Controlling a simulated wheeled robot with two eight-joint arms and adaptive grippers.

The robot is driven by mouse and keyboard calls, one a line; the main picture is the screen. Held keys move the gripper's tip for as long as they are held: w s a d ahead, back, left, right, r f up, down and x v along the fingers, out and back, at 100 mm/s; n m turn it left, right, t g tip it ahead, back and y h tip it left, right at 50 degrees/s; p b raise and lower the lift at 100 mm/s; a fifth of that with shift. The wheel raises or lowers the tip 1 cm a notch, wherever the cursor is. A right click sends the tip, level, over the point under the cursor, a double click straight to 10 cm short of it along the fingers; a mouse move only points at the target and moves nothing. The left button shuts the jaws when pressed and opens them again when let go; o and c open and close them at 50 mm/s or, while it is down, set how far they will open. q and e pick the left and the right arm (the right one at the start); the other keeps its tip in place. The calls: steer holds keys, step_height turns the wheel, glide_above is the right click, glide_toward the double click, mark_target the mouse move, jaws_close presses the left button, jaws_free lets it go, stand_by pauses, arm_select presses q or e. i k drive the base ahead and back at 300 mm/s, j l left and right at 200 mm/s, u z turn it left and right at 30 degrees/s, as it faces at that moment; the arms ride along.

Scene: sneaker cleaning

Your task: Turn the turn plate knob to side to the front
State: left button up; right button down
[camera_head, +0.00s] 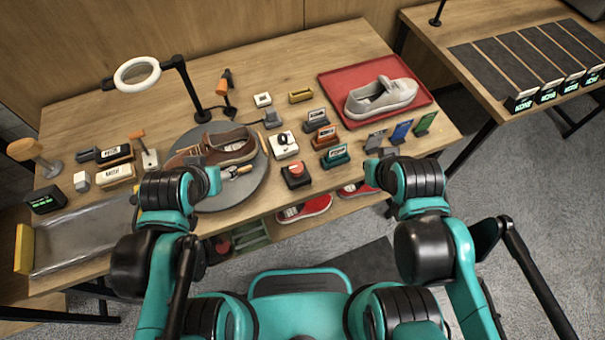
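The round grey turn plate (252,184) lies on the left half of the wooden table. A white box with a dark knob (284,140) stands just right of the plate. A black box with a red button (296,171) stands in front of it. My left gripper (212,182) is over the front left part of the plate, left of the knob. My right gripper (373,173) is near the table's front edge, right of the knob. Both look apart from the knob. Their fingers are too small and covered to judge.
A red tray (425,98) with a light grey shoe (381,97) is at the back right. Several small label stands (335,156) stand right of the knob. A ring lamp (137,72) and brushes (117,174) are left. Red shoes (305,209) sit below the tabletop.

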mark_target(296, 168)
steer(key=k+u, duration=0.3)
steer(key=k, duration=0.2)
steer(key=k+j+u, duration=0.25)
steer(key=k, duration=0.25)
